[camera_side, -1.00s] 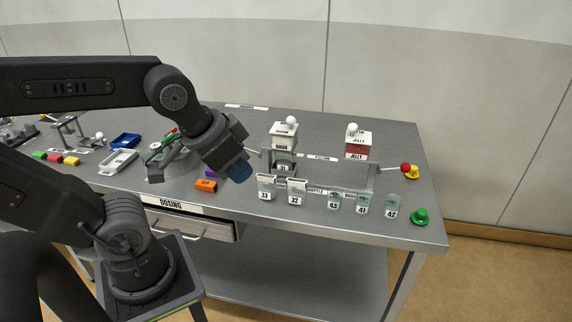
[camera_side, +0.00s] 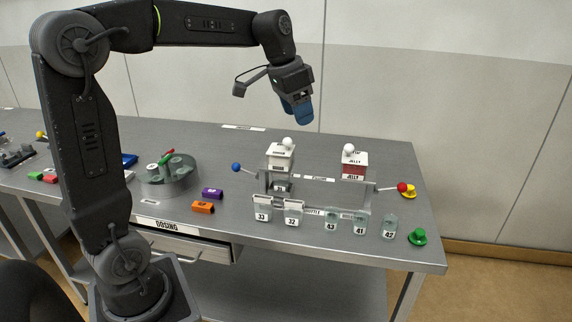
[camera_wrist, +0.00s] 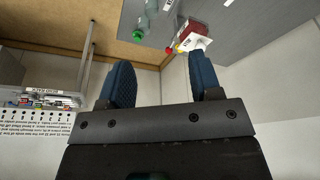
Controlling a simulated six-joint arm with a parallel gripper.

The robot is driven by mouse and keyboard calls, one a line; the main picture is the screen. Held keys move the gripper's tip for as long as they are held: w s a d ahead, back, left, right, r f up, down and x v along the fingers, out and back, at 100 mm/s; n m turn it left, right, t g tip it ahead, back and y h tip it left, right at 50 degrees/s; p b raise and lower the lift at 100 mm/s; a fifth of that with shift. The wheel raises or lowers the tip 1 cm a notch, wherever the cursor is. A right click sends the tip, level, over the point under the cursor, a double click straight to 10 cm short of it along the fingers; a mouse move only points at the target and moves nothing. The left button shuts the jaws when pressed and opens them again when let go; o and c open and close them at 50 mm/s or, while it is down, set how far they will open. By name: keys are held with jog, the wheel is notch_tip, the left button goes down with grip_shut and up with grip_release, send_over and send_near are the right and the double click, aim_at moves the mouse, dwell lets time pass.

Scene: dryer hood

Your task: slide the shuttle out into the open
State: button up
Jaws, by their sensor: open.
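The shuttle rig is a grey metal frame (camera_side: 367,197) on the table, with a "SHUTTLE" label (camera_side: 314,211) along its front. A rod with a blue ball (camera_side: 236,167) sticks out at its left end, and one with a red ball (camera_side: 402,187) at its right end. A small jar (camera_side: 281,188) sits in the frame under the left white hopper (camera_side: 281,157); the shuttle itself is mostly hidden. My gripper (camera_side: 298,116) is open and empty, high above and behind the hoppers, its blue fingers pointing down. In the wrist view the open fingers (camera_wrist: 162,80) show apart, the red ball (camera_wrist: 168,50) beyond them.
The red-and-white jelly hopper (camera_side: 354,165) stands at the right of the rig. Several numbered jars (camera_side: 330,220) line the front. A round carousel (camera_side: 170,177) stands left.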

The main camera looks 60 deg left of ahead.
jog(key=w+a+f+m+h, duration=0.1)
jog(key=w+a+f, duration=0.25)
jog(key=a, duration=0.35)
jog(key=w+a+f+m+h, duration=0.1)
jog(key=w+a+f, duration=0.25)
jog(key=a, duration=0.35)
jog(key=w+a+f+m, duration=0.1)
jog(key=w+a+f, duration=0.25)
jog(key=a, duration=0.45)
jog(key=a+f+m+h, duration=0.1)
jog(key=a+f, duration=0.6)
jog(key=a, duration=0.1)
jog(key=shift+g, duration=0.3)
jog(key=x, duration=1.3)
jog(key=shift+s+d+f, duration=0.25)
jog(key=shift+d+f, duration=0.05)
jog(key=shift+d, duration=0.05)
grip_shut()
